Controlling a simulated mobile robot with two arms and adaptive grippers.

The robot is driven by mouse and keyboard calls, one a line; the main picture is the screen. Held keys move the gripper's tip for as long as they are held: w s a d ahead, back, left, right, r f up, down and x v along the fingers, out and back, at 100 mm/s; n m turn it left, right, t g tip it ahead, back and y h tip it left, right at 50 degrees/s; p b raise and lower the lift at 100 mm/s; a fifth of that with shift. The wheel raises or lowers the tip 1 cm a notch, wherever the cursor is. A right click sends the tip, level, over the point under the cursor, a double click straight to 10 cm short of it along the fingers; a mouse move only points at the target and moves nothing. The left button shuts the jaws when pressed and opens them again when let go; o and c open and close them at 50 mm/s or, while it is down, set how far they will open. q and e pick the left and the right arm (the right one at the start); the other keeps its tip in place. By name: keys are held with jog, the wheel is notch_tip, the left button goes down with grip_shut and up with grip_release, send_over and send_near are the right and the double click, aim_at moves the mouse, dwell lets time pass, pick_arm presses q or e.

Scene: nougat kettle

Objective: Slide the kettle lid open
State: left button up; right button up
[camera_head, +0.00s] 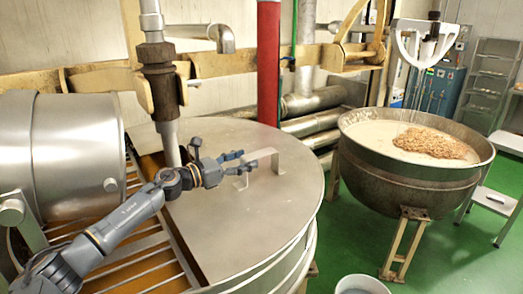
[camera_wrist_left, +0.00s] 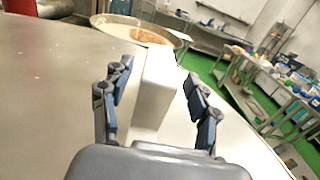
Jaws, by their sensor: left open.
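The kettle lid (camera_head: 265,212) is a flat, round silver metal plate on the large kettle at the centre of the head view. A raised, bracket-shaped handle (camera_head: 266,154) stands on it. My left gripper (camera_head: 243,163) reaches in from the left, low over the lid, with its fingers at the handle. In the left wrist view the handle (camera_wrist_left: 155,88) lies between the two open fingers, with gaps on both sides. Left of the lid's straight edge, slats (camera_head: 150,243) show over a brown interior. My right gripper is not in view.
A vertical pipe (camera_head: 160,80) and a red column (camera_head: 268,65) stand close behind the lid. A steel drum (camera_head: 75,145) is at the left. A bowl of nougat mix (camera_head: 415,175) stands at the right, and a bucket (camera_head: 362,285) in front. Green floor lies between.

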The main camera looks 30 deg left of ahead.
aim_at(262, 153)
pick_arm(q)
jog(key=p+x, duration=0.1)
jog(key=x, duration=0.4)
jog(key=shift+w+r+p, duration=0.1)
jog(key=shift+r+p, duration=0.05)
jog(key=shift+p, duration=0.25)
jog(key=shift+w+d, duration=0.35)
jog(key=shift+w, duration=0.3)
grip_shut()
